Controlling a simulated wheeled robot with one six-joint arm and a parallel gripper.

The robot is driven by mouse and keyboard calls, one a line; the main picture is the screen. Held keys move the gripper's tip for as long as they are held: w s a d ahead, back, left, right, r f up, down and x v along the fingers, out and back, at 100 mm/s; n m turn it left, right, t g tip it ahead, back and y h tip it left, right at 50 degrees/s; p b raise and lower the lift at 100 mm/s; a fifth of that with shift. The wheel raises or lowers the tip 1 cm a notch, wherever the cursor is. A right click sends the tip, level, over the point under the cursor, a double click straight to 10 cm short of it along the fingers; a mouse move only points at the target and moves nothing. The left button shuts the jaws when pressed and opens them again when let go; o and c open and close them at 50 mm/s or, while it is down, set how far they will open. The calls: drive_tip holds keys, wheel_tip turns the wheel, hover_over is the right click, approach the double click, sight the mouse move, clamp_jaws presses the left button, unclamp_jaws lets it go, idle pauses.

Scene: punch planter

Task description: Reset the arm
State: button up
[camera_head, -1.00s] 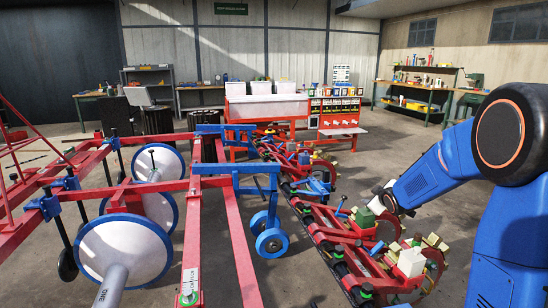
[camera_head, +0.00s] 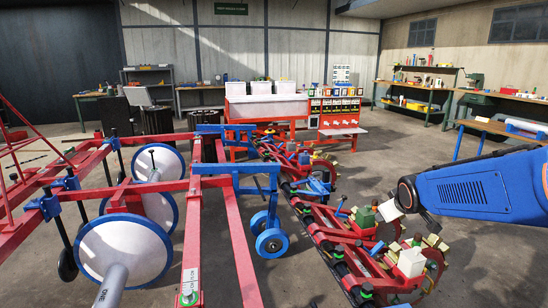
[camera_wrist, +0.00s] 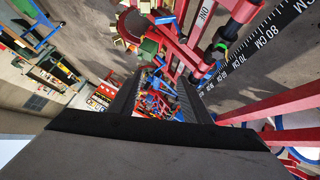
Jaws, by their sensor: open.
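My blue arm reaches in from the right edge in the head view, its dark round joint near the nearer planter wheels. My gripper is hard to make out there. In the wrist view my gripper (camera_wrist: 158,85) shows two dark fingers standing apart, with nothing held between them. The red planter frame (camera_head: 232,235) runs across the left and middle of the head view. I cannot tell how far the fingers are from the planter.
A red stand with white bins (camera_head: 270,105) is at the back middle. Shelves (camera_head: 415,90) and a workbench (camera_head: 490,125) stand at the back right. White discs with blue rims (camera_head: 125,250) are on the left. Open concrete floor lies at right centre (camera_head: 385,150).

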drive_tip(key=s+a+f+m+g, duration=0.1)
drive_tip(key=s+a+m+g, duration=0.1)
drive_tip(key=s, duration=1.4)
drive_tip(key=s+a+f+m+g+y, duration=0.1)
drive_tip(key=s+a, duration=0.3)
drive_tip(key=s, duration=1.3)
drive_tip(key=shift+a+f+m+g+y, duration=0.3)
drive_tip(key=shift+f+m+g, duration=0.4)
